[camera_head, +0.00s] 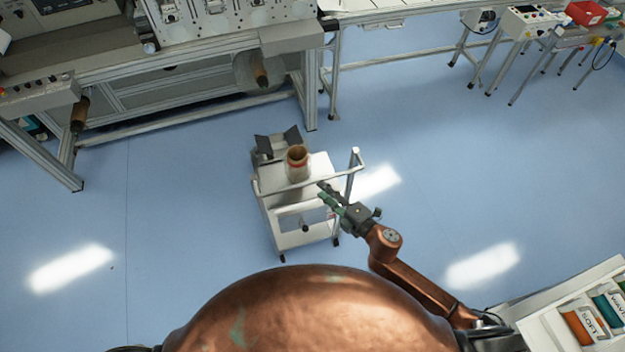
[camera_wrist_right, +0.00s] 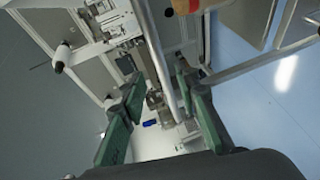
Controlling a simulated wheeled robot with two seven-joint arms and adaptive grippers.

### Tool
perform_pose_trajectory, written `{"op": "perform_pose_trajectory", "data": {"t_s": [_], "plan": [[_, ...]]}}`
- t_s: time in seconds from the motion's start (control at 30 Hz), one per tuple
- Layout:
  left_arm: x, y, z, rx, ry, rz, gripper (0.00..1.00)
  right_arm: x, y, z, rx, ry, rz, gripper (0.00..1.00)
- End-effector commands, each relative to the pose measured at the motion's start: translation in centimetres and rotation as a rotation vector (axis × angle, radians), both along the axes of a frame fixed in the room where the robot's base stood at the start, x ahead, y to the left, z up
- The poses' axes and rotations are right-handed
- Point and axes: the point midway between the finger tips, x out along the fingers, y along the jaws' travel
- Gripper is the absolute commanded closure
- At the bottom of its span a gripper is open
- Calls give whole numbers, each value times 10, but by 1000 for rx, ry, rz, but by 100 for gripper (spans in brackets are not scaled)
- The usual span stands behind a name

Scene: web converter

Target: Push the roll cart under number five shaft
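The white roll cart (camera_head: 320,172) stands on the blue floor in front of the machine. My left gripper is not in view.
The machine frame (camera_head: 309,95) has a leg just behind the cart. A workbench with instruments (camera_head: 525,22) stands at the back right. Floor left and right of the cart is clear.

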Motion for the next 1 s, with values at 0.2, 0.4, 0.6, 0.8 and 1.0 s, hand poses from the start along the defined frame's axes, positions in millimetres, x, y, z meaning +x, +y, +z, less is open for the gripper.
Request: {"op": "perform_pose_trajectory", "data": {"t_s": [0.2, 0.4, 0.6, 0.8, 1.0], "plan": [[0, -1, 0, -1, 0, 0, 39, 28, 22, -7, 3, 1, -2, 71], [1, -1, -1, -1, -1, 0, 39, 47, 36, -12, 1, 3, -2, 71], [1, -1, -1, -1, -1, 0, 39, 53, 41, -14, 2, 4, -3, 71], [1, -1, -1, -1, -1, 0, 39, 53, 41, -14, 2, 5, -3, 71], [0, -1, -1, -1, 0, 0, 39, 53, 41, -14, 2, 5, -3, 85]]}}
